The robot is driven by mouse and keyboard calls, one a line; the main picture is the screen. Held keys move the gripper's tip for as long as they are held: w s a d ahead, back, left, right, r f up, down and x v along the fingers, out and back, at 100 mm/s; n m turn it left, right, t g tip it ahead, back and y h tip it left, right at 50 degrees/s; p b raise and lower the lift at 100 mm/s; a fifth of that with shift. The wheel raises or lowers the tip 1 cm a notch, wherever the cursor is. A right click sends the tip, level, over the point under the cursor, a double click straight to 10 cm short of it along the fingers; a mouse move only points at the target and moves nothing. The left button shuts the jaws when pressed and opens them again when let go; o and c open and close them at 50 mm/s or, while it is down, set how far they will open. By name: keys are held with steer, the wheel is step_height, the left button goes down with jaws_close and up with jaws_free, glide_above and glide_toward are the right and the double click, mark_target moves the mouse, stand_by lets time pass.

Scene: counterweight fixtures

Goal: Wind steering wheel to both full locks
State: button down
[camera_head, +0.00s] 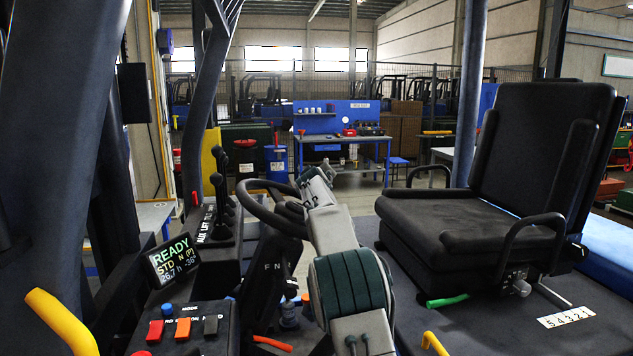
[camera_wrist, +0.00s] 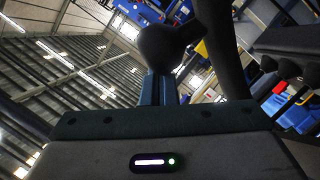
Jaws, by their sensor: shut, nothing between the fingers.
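The black steering wheel (camera_head: 262,213) shows in the head view left of my arm, which hides its right part. In the wrist view a dark rim section (camera_wrist: 222,50) runs upward, with a round black knob (camera_wrist: 163,50) beside it. My gripper (camera_wrist: 160,82) has its blue-grey fingers together, with nothing between them. The fingertips overlap the lower side of the knob in the picture; I cannot tell whether they touch it. In the head view the fingertips are hidden at the wheel behind my wrist.
Black levers (camera_head: 221,195) stand left of the wheel, and a switch panel (camera_head: 183,328) is below. A black seat (camera_head: 480,205) is at right. A blue workbench (camera_head: 342,135) stands far behind.

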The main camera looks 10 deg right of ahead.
step_height(320, 180, up, 2)
steer(key=r+b, duration=0.1)
steer(key=b, duration=0.6)
glide_above(297, 209)
steer(key=w+d, duration=0.4)
steer(key=d, duration=0.1)
steer(key=shift+s, duration=0.95)
